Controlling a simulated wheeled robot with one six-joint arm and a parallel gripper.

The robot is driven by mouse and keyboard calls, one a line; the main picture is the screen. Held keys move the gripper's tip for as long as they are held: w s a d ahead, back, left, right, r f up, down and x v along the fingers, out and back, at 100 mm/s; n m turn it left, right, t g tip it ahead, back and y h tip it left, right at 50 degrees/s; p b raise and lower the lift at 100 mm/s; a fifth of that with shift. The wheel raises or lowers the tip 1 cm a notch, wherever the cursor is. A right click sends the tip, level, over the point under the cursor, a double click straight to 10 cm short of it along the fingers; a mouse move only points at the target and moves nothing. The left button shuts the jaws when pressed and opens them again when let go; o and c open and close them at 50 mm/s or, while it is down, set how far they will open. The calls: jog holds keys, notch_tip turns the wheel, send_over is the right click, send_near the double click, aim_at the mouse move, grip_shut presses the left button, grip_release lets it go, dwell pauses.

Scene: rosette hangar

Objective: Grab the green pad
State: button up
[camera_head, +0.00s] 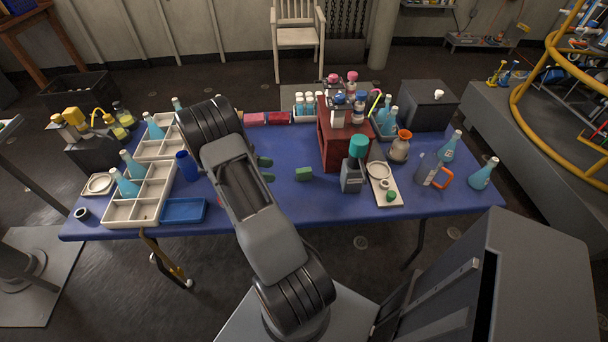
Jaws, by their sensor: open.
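The green pad (303,174) is a small green block lying on the blue table (330,205), near its middle and just right of my arm. My gripper (267,169) is mostly hidden behind my arm. Two dark green tips, which look like its fingers, show past the arm's right edge, one above the other and apart. They are a short way left of the pad, with a gap of blue table between. Nothing shows between the tips.
A grey bottle with a teal cap (352,176) and a dark red box (340,140) stand right of the pad. Red blocks (278,117) lie behind. A blue cup (187,166) and compartment trays (118,211) are left. The table in front of the pad is clear.

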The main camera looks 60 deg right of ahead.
aim_at(297, 171)
jog(key=x, duration=0.5)
jog(key=shift+s+d+f, duration=0.15)
jog(key=shift+p+x, duration=0.45)
jog(key=shift+x, duration=2.25)
jog(key=shift+d, duration=0.15)
jog(key=c, duration=1)
